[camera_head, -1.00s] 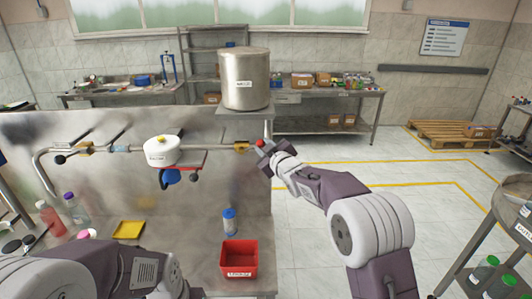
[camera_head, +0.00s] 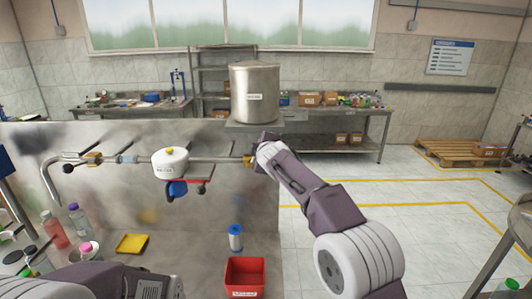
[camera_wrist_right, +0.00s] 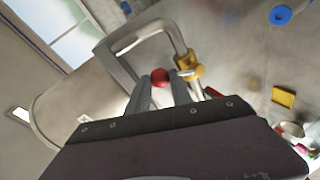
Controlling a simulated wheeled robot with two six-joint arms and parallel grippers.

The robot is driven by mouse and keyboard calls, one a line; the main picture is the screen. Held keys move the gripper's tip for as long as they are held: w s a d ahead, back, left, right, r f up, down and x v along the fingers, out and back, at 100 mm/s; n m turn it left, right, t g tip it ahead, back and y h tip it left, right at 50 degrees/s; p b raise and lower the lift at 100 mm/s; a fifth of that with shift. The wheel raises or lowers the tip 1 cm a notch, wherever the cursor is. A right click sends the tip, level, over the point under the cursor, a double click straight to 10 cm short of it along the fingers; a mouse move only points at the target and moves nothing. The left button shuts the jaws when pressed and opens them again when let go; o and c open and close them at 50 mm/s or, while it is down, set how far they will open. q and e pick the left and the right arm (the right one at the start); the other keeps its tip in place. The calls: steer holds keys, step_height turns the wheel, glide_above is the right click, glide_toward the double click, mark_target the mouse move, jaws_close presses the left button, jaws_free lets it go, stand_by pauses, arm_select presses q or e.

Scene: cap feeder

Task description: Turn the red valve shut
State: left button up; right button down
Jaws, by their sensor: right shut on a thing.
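The red valve shows as a round red knob (camera_wrist_right: 160,77) in the right wrist view, beside a brass valve body (camera_wrist_right: 188,73) on a grey bent pipe. My right gripper (camera_wrist_right: 162,88) is shut on the knob, with one finger on each side. In the head view the right gripper (camera_head: 263,141) is at the right end of the pipe, by the brass body (camera_head: 248,161), and hides the knob. The valve's lever is hard to make out. My left arm is at the bottom left of the head view; its gripper is out of the picture.
A large steel tank (camera_head: 254,92) stands behind the right gripper. A red bin (camera_head: 245,278), blue-capped bottle (camera_head: 235,238) and yellow tray (camera_head: 132,244) sit on the bench.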

steer(key=a+n+h+p, duration=0.2)
steer(key=a+n+p, duration=0.1)
steer(key=p, duration=0.2)
steer(key=shift+a+r+n, duration=0.15)
steer(key=shift+a+n, duration=0.2)
steer(key=shift+n, duration=0.05)
steer(key=shift+h, duration=0.3)
steer(key=c, duration=1.1)
jaws_free()
steer(key=shift+c, duration=0.2)
steer(key=shift+o, duration=0.4)
steer(key=shift+w+a, duration=0.1)
steer(key=shift+w, duration=0.2)
steer(key=shift+s, duration=0.15)
